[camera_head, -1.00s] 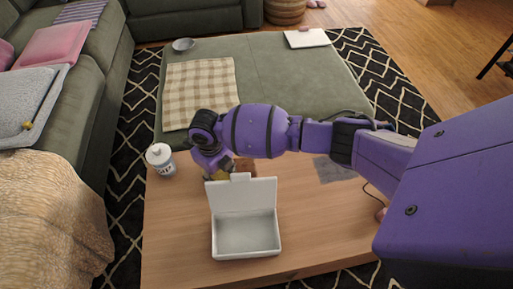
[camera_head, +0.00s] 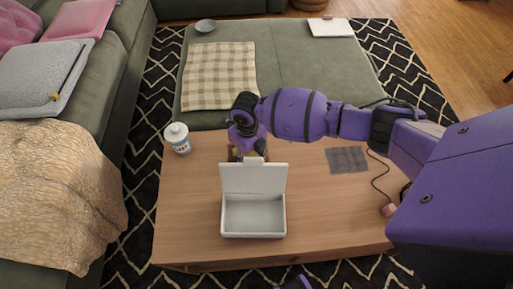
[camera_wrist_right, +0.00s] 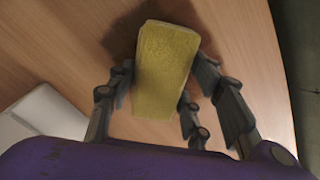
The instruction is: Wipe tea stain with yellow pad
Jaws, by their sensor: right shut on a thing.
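My right gripper (camera_wrist_right: 160,95) is shut on the yellow pad (camera_wrist_right: 164,68), which lies between its dark fingers in the right wrist view. In the head view this gripper (camera_head: 248,152) is low over the wooden table, just behind the white box's raised lid. The lid and gripper hide most of the pad there. A dark patch shows on the wood around the pad in the wrist view; I cannot tell whether it is stain or shadow. No clear tea stain shows. My left gripper is not in view; a small purple part of mine shows at the bottom edge.
The open white box (camera_head: 253,216) stands close in front of the gripper. A grey cloth (camera_head: 347,159) and a corded pink object (camera_head: 389,210) lie to the right. The table's front left is clear.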

